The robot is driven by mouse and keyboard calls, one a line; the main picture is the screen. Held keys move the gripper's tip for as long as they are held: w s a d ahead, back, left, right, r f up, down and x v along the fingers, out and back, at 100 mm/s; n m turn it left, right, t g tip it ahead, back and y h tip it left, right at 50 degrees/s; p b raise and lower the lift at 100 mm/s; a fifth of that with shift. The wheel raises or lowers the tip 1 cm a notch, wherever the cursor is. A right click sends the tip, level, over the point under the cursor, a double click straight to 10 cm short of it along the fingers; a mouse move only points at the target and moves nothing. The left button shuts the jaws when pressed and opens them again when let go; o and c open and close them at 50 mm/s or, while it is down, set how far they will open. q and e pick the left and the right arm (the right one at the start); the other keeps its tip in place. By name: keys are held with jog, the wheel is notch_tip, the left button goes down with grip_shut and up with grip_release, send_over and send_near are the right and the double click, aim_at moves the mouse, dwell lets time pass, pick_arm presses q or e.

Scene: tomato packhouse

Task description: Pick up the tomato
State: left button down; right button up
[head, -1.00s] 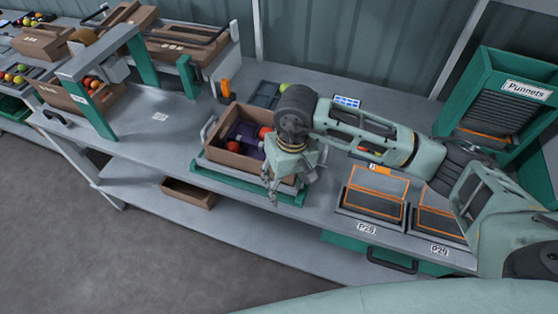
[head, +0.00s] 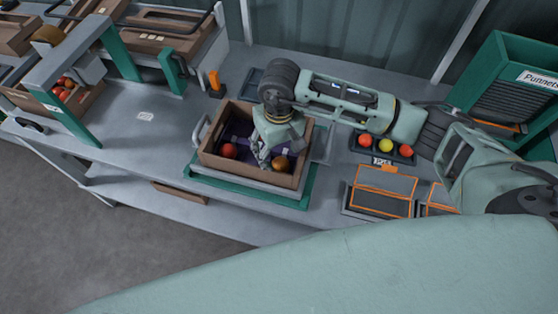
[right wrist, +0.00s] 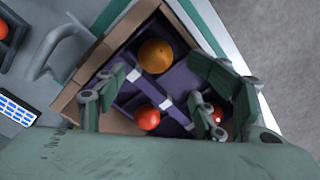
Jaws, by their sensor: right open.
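An open cardboard crate (head: 236,169) with a purple insert stands on a green-edged stand on the bench. In it a red tomato (head: 229,150) lies at the left and an orange tomato (head: 281,163) at the front right. My right gripper (head: 268,160) is open and points down into the crate, between these two in the head view. The right wrist view shows the orange tomato (right wrist: 156,56) beyond the open fingers, a red tomato (right wrist: 148,118) between them, and another red one (right wrist: 216,113) partly hidden behind a finger. I see no contact. My left gripper is out of view.
Right of the crate is a dark tray (head: 367,149) with red and yellow tomatoes. Orange-outlined trays (head: 383,188) lie in front of it, and a green punnet rack (head: 500,95) stands behind right. The bench left of the crate is mostly clear.

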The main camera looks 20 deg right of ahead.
aim_at(283, 161)
jog(key=f, duration=0.1)
jog(key=f+p, duration=0.1)
jog(key=s+d+f, duration=0.1)
jog(key=shift+p, duration=0.4)
notch_tip(283, 161, down, 2)
jog(key=shift+w+d+f+p, duration=0.15)
jog(key=shift+f+p, duration=0.05)
jog(key=shift+p, duration=0.2)
jog(key=shift+f, duration=0.25)
jog(key=shift+w+d+f, duration=0.15)
jog(key=shift+c, duration=0.2)
jog(key=c, duration=0.6)
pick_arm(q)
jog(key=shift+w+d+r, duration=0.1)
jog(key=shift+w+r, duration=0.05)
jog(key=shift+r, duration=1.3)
pick_arm(e)
jog(key=shift+c, duration=0.6)
